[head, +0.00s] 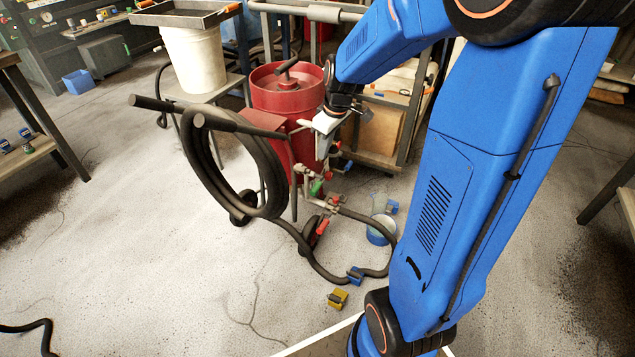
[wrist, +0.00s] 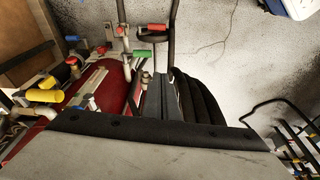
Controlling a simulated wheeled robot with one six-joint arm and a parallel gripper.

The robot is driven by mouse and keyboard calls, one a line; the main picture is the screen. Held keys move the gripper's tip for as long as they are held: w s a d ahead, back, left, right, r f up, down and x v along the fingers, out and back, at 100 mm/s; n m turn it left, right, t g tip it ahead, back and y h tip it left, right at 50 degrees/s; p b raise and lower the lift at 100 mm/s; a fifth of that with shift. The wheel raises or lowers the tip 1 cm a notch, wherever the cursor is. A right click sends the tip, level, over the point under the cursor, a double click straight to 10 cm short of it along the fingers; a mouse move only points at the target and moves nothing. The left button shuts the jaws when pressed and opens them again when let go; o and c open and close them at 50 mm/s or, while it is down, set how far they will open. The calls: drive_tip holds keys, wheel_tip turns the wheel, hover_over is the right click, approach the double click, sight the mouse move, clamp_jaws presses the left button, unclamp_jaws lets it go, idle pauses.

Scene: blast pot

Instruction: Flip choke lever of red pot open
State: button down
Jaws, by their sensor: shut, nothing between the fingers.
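The red pot (head: 285,92) stands upright on a wheeled frame in the middle of the head view; its red side also shows in the wrist view (wrist: 88,92). Its pipework carries a green handle (wrist: 147,53), a red handle (wrist: 158,27) and yellow handles (wrist: 45,96). I cannot tell which is the choke lever or how it is set. The green handle also shows low on the pot in the head view (head: 316,187). My gripper (head: 323,152) is shut and empty at the pot's right side, above the valves. Contact with any handle cannot be made out.
A coiled black hose (head: 215,165) hangs on the pot's push handles, and another hose loops over the floor. A white bucket (head: 195,58) stands behind left. A cart (head: 385,130) stands close behind right. A yellow block (head: 338,299) lies on the floor. Floor at front left is mostly clear.

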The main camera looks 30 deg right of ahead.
drive_tip(key=n, duration=0.2)
hover_over(315, 191)
drive_tip(key=s+d, duration=0.1)
drive_tip(key=d, duration=0.2)
drive_tip(key=s+x, duration=0.1)
drive_tip(key=x, duration=0.6)
drive_tip(key=shift+s+d+f+g, duration=0.3)
drive_tip(key=shift+s+d+f, duration=0.05)
drive_tip(key=shift+s+f, duration=0.1)
drive_tip(key=f, duration=0.4)
drive_tip(key=w+a+f, duration=0.1)
drive_tip(key=f, duration=0.4)
drive_tip(key=w+f, duration=0.1)
drive_tip(key=f, duration=0.3)
drive_tip(key=shift+a+f, duration=0.3)
drive_tip(key=shift+a, duration=0.05)
drive_tip(key=shift+s+a+f, duration=0.15)
drive_tip(key=shift+a+f, duration=0.05)
drive_tip(key=shift+f, duration=0.4)
drive_tip(key=shift+s+a+f, duration=0.15)
drive_tip(key=shift+a+f, duration=0.1)
drive_tip(key=shift+f, duration=0.35)
drive_tip(key=shift+a+f, duration=0.1)
drive_tip(key=shift+f, duration=0.35)
drive_tip(key=shift+r, duration=0.15)
